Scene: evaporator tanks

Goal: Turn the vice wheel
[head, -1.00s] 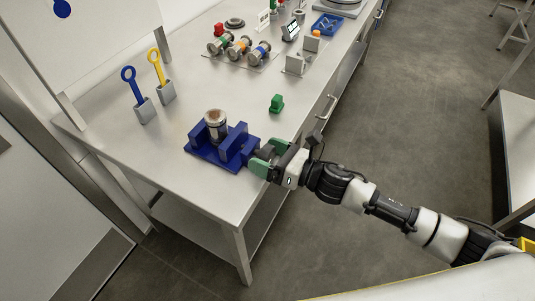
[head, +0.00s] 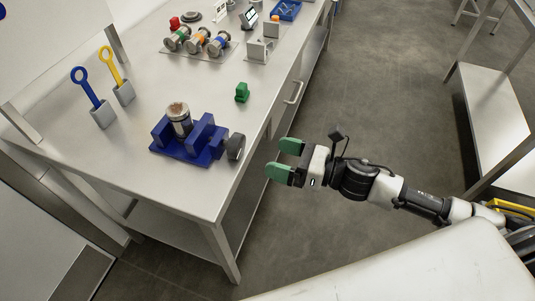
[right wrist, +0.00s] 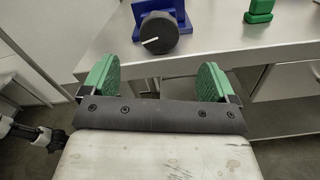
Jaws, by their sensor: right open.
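The blue vice (head: 185,150) stands on the metal bench near its front edge, with a metal cylinder (head: 179,118) upright between its jaws. The dark vice wheel (head: 236,147) is on the vice's right side, at the bench edge. In the right wrist view the round wheel (right wrist: 159,33) with a white mark line shows ahead, in front of the blue vice (right wrist: 178,12). My right gripper (head: 283,161) is open and empty, off the bench edge, apart from the wheel and to its right. Its green fingers (right wrist: 156,84) are spread on either side in the wrist view. My left gripper is not in view.
A green block (head: 242,92) stands on the bench behind the vice. Blue and yellow tools stand in grey holders (head: 104,115) at left. Several spools (head: 197,42) lie farther back. A drawer handle (head: 294,92) juts from the bench front.

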